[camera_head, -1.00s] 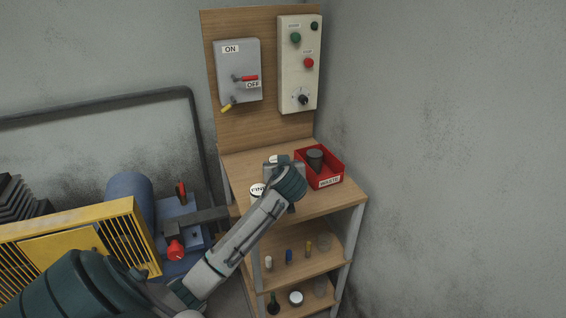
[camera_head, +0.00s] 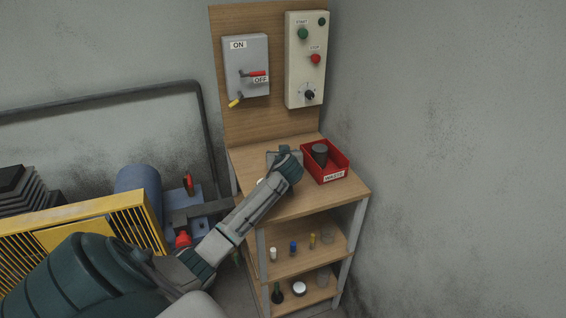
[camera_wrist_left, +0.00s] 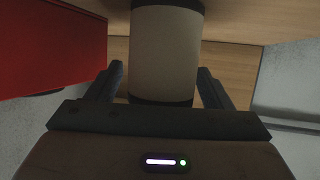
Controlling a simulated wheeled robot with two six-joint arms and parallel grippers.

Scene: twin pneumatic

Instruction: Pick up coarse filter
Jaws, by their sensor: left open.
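A cream cylinder with dark bands (camera_wrist_left: 165,50), which looks like a filter, stands in front of my left gripper (camera_wrist_left: 160,78) in the left wrist view. The open fingers lie on either side of it, with slight gaps showing. No label is readable on it, so I cannot tell whether it is the coarse filter. In the head view my left wrist (camera_head: 288,167) is over the wooden bench top (camera_head: 300,207) and hides the fingers and most of what is there. My right gripper is out of view.
A red waste bin (camera_head: 342,160) holding a dark cylinder (camera_head: 320,153) stands just right of my left wrist. Small items stand on the lower shelves (camera_head: 335,246). A switch panel (camera_head: 247,65) is behind.

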